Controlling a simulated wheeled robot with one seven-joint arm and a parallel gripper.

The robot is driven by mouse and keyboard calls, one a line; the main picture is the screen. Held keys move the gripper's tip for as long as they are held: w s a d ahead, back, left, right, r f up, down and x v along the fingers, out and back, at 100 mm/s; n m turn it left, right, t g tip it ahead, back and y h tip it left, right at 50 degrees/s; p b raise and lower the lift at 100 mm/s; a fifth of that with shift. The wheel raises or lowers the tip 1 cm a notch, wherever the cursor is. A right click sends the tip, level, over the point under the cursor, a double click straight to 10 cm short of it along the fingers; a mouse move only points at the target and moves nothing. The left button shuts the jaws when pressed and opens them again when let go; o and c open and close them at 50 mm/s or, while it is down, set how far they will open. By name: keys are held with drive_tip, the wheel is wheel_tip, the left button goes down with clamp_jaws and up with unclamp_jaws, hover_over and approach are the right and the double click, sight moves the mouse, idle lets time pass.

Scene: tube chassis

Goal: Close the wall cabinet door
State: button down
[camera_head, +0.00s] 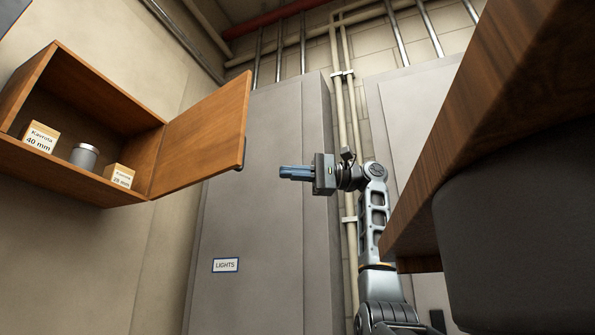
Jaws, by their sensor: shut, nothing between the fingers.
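The wooden wall cabinet (95,88) hangs on the wall at the upper left. Its door (203,135) is swung wide open, hinged at the cabinet's right side and sticking out to the right. A small dark handle (241,155) shows at the door's free edge. My gripper (283,172) is right of that edge, at about handle height in the picture, with its blue fingers pointing left. The fingers are shut and hold nothing. A gap shows between the fingertips and the door. How far apart they are in depth I cannot tell.
Inside the cabinet are a box marked 40 mm (41,137), a grey cylinder (84,156) and a box marked 28 mm (119,177). A tall grey cabinet labelled LIGHTS (262,225) stands behind my gripper. A wooden tabletop edge (470,130) overhangs at the right.

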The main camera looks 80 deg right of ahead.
drive_tip(key=w+a+p, duration=0.2)
drive_tip(key=w+a, duration=0.3)
drive_tip(key=w, duration=0.2)
drive_tip(key=shift+a, duration=0.15)
drive_tip(key=shift+w+a, duration=0.1)
